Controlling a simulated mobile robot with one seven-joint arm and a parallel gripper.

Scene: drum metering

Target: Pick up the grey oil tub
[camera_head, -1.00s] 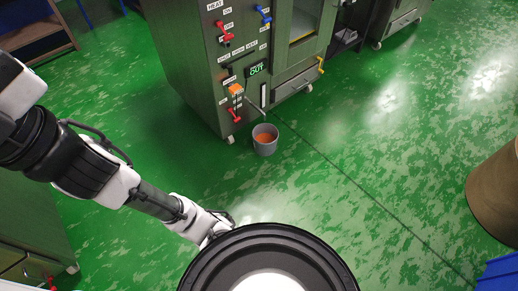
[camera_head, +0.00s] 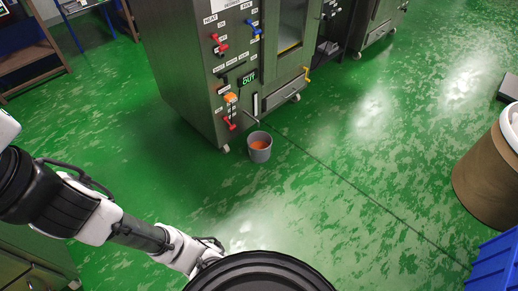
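The grey oil tub (camera_head: 260,154) stands upright on the green floor, close to the front corner of the dark green machine. Its open top shows orange contents (camera_head: 260,145). My arm reaches in from the left side of the camera view, and its end goes out of sight behind the round black part of my own body at the bottom. My gripper's fingers are hidden, so their state does not show. The arm is well short of the tub, with bare floor between them.
The machine (camera_head: 205,85) has red, blue and yellow levers, an orange knob (camera_head: 231,97) and a spout-like rod above the tub. A brown drum (camera_head: 485,180) and a blue crate (camera_head: 497,268) stand at right. A wooden shelf (camera_head: 30,55) is at upper left. Floor around the tub's right is clear.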

